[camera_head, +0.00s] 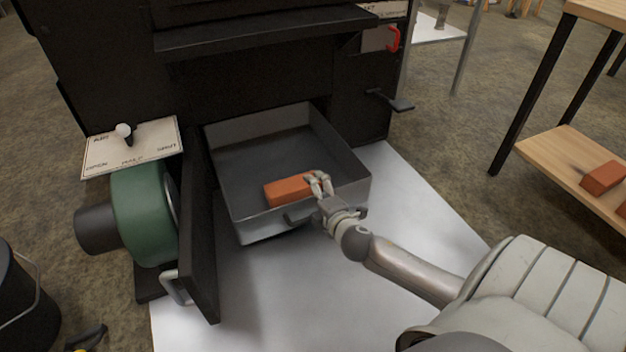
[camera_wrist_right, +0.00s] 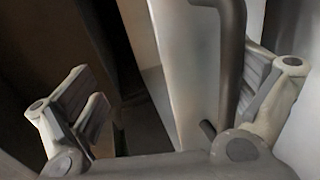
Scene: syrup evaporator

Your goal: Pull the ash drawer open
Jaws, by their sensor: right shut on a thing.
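The ash drawer (camera_head: 345,195) is a grey metal tray, pulled well out of the black evaporator body. An orange brick (camera_head: 287,190) lies inside near its front wall. The drawer's dark bar handle (camera_head: 297,219) is on the front wall, partly hidden by my right gripper (camera_head: 319,183). That gripper reaches over the front wall, its fingertips beside the brick. In the right wrist view, the pale front wall and the dark handle (camera_wrist_right: 232,60) lie between the fingers of the gripper (camera_wrist_right: 170,105), which is shut on the drawer at its handle. My left gripper is out of view.
A black door (camera_head: 198,235) with a light handle stands swung open left of the drawer. A green blower (camera_head: 142,212) is beyond it. The pale floor sheet (camera_head: 270,300) in front is clear. A wooden shelf stand (camera_head: 565,160) with bricks stands at right.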

